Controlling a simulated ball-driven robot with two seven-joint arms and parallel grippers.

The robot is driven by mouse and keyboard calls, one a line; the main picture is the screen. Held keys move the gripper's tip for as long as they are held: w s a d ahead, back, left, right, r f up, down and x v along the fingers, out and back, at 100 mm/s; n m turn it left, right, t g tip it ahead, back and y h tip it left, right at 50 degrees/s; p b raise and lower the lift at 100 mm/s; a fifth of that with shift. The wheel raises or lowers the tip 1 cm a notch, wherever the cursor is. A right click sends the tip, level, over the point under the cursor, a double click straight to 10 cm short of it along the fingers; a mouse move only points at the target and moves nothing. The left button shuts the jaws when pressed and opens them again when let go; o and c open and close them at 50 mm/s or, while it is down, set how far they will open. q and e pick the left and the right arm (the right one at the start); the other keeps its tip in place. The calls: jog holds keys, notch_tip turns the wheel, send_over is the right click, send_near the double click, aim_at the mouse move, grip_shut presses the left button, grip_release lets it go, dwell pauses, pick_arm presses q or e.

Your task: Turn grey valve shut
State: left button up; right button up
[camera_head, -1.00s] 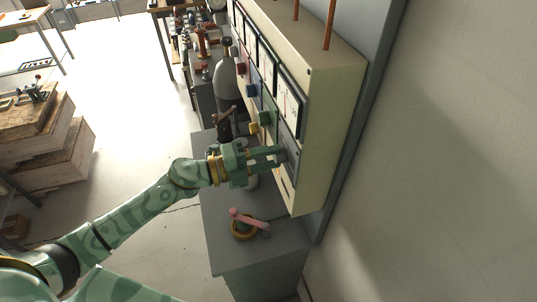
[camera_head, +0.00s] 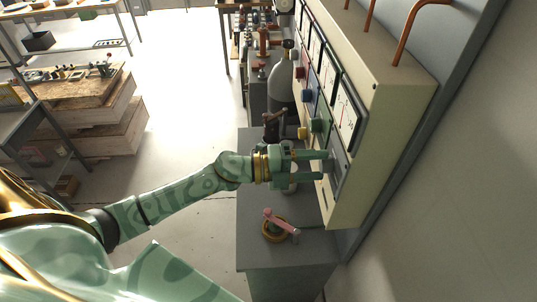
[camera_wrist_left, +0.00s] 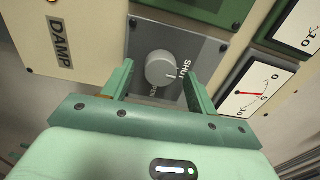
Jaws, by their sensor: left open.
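The grey valve is a round grey knob (camera_wrist_left: 162,68) on a dark grey plate on the panel front. In the left wrist view, SHUT is lettered to the right of the knob, and smaller lettering below it is partly hidden. My left gripper (camera_head: 329,167) is open at the plate, its two fingers pointing at the panel. In the left wrist view the left gripper (camera_wrist_left: 158,88) has one finger on each side of the knob, with gaps showing; I cannot tell how deep the fingertips reach. In the head view the fingers largely cover the knob. My right gripper is not in view.
A DAMP label (camera_wrist_left: 60,43) is beside the grey plate. Below stands a grey cabinet (camera_head: 265,255) with a pink-handled brass valve (camera_head: 277,228) on top. Open floor lies left.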

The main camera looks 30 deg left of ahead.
pick_arm(q)
jog(key=b+v, duration=0.5)
jog(key=v, duration=1.1)
